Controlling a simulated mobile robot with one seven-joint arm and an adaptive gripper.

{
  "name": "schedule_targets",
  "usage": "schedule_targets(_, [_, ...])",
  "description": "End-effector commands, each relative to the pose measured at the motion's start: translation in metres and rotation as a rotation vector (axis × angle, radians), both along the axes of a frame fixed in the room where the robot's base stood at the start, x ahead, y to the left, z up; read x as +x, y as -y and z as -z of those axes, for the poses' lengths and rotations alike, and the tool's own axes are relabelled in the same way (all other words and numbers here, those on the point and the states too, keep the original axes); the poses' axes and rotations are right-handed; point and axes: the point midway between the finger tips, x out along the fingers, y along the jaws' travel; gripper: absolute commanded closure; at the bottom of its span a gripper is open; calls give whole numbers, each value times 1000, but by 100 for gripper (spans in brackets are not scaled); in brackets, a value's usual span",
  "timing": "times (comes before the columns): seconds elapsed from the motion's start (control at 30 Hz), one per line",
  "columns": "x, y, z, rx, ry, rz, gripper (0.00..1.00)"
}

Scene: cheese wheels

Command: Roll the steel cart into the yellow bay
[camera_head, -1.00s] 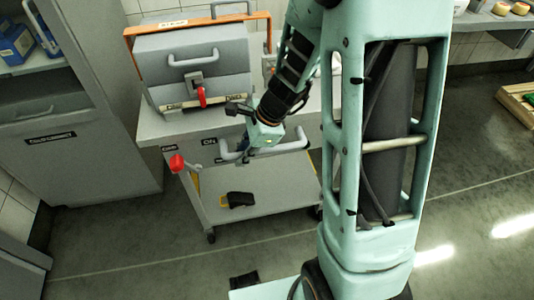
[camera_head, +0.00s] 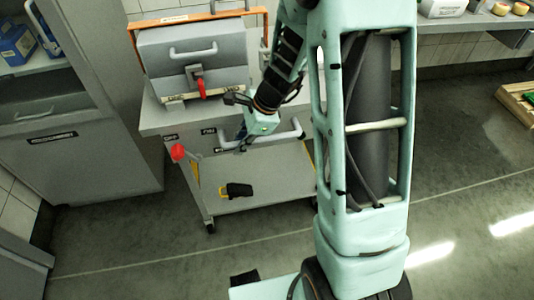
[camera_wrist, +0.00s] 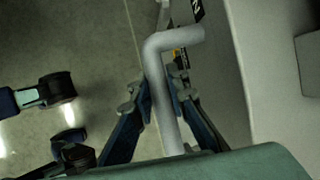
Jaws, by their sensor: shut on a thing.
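The steel cart (camera_head: 150,121) stands left of centre in the head view, with a top deck, a lower shelf (camera_head: 275,194) and a red-knobbed lever (camera_head: 178,152) at its left front. A grey bar handle (camera_head: 287,135) runs along its near side. My gripper (camera_head: 243,142) is at the left part of this handle. In the wrist view my gripper (camera_wrist: 160,105) has its fingers on both sides of the handle bar (camera_wrist: 165,113), shut on it. In the head view the fingertips are small and partly hidden. I see no yellow bay in either view.
A grey box (camera_head: 195,60) with a red latch and orange frame sits on the cart. A black and yellow item (camera_head: 236,190) lies on the lower shelf. A grey cabinet (camera_head: 90,165) stands close at left. A wooden pallet (camera_head: 515,103) is at right; open floor (camera_head: 460,205) lies between.

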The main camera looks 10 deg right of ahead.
Motion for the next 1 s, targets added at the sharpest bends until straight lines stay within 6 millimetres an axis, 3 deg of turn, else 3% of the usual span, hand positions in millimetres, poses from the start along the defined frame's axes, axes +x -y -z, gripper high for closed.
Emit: schedule_targets(1.0, [44, 1, -2, -1, 5, 4, 100])
